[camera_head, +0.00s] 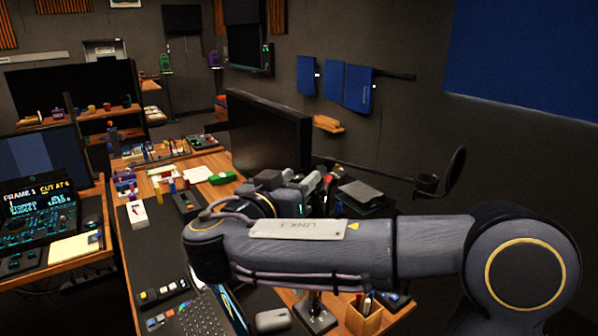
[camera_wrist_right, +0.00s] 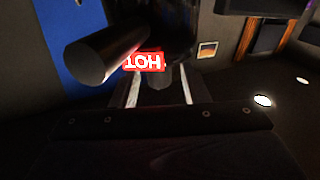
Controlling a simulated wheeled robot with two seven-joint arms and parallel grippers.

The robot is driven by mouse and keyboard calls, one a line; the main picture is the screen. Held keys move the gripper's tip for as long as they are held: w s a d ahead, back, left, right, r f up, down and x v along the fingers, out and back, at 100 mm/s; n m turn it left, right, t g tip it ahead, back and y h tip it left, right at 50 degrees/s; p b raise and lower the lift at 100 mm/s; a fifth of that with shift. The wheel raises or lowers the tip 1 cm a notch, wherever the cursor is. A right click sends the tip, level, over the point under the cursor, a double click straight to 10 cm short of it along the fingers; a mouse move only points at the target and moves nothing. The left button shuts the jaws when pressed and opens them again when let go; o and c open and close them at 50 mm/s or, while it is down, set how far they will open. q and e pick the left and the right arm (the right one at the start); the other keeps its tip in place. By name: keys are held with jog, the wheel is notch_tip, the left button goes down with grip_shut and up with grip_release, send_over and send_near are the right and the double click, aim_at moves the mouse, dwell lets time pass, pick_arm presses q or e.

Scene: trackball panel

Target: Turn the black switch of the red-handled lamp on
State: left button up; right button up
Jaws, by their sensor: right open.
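My right arm crosses the head view from the right, and its wrist and right gripper (camera_head: 285,186) are partly hidden behind the forearm. A small red part (camera_head: 327,180) shows just right of the gripper; it may be the lamp's handle. A stand with a square base (camera_head: 315,312) rises behind the forearm. In the right wrist view, the open fingers of my right gripper (camera_wrist_right: 160,92) stand on either side of a small dark stub (camera_wrist_right: 158,77), possibly the switch. A red label reading HOT (camera_wrist_right: 143,62), upside down, and a dark cylinder (camera_wrist_right: 105,50) are close ahead. My left gripper is not in view.
A large dark monitor (camera_head: 268,130) stands behind the gripper. A keyboard (camera_head: 203,318), a mouse (camera_head: 273,320) and a wooden pen box (camera_head: 364,316) are in front of the arm. A round dark disc on an arm (camera_head: 455,170) is at the right. The dark desk mat (camera_head: 150,255) has clear room.

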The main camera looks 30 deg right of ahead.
jog(key=shift+w+d, duration=0.2)
jog(key=shift+d, duration=0.1)
